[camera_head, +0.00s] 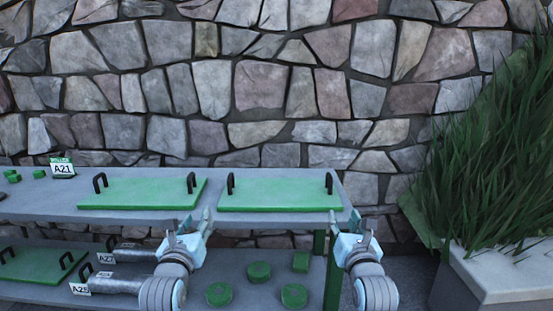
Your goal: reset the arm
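My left gripper (197,222) is raised at the front edge of the grey shelf, below the left green tray. Its fingers look apart, with nothing seen between them. My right gripper (348,219) is raised beside the shelf's front right corner. Its fingers also look apart and empty. Both arms come up from the bottom of the view. No cable reel can be made out for certain.
The grey shelf (50,207) bears a left green tray (140,193) and a right green tray (280,194), both with black handles. An A21 sign (62,168) stands at left. Green pieces (259,272) lie on the lower shelf. A planter (500,272) stands right.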

